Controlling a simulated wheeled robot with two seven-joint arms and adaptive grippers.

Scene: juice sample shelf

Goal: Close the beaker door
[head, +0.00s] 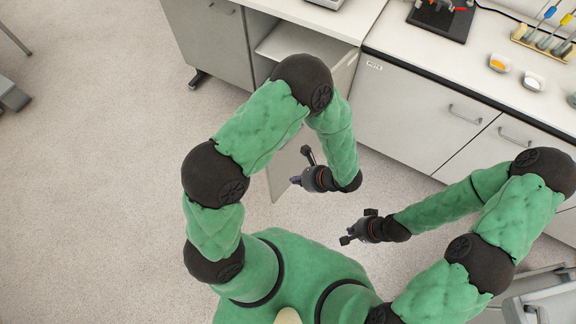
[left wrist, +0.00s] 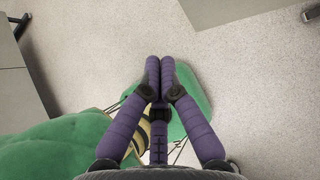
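The open cabinet door (head: 284,174) is a pale panel standing out from the cabinet, partly hidden behind my left arm in the head view. The open cabinet compartment (head: 290,42) shows a pale shelf behind that arm. No beaker can be made out inside. My left gripper (head: 296,180) is near the door's outer part; contact cannot be told. In the left wrist view its purple fingers (left wrist: 160,64) are together with nothing seen between them. My right gripper (head: 345,240) is lower right of the left one, apart from the door, too small to read.
A closed cabinet (head: 208,42) stands left of the opening, and closed drawers (head: 437,108) stand to the right. The counter (head: 425,45) holds small dishes (head: 499,63) and a tube rack (head: 540,43). The floor (head: 90,180) at left is clear. A grey panel (left wrist: 240,8) edges the wrist view.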

